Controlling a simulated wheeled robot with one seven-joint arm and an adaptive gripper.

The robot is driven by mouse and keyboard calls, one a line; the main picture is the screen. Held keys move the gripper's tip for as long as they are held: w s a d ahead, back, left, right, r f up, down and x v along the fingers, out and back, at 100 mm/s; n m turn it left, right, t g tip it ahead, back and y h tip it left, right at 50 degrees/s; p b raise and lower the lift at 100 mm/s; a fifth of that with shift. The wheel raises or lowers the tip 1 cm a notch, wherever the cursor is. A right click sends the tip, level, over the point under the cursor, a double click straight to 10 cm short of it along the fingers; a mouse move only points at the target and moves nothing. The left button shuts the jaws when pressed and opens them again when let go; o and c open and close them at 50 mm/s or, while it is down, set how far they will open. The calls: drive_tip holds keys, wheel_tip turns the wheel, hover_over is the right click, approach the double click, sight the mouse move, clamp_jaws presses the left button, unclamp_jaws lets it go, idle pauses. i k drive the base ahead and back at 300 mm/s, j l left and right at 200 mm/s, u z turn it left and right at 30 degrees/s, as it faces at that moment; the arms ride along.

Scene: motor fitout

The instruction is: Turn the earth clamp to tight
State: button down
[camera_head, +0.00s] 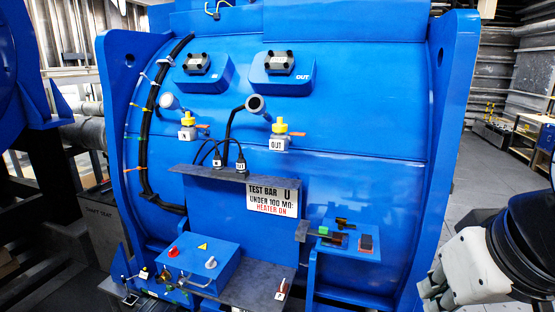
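A small brass-coloured fitting with green near it (165,276) sits at the front left of the blue control box (200,266), low on the motor. It looks like the earth clamp, but it is too small to tell its setting. My gripper (434,288) is at the lower right edge, pale grey with a black wrist behind it. It is well to the right of the fitting and apart from it. Its fingers are seen from the side, so their opening is unclear.
A grey shelf (240,177) with cables and a "TEST BAR" sign (272,200) stands out from the blue motor housing (350,120). A blue ledge (350,244) with small green, black and red parts lies between my gripper and the box.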

sight(342, 223)
drive_tip(key=i+l, duration=0.15)
drive_tip(key=i, duration=0.75)
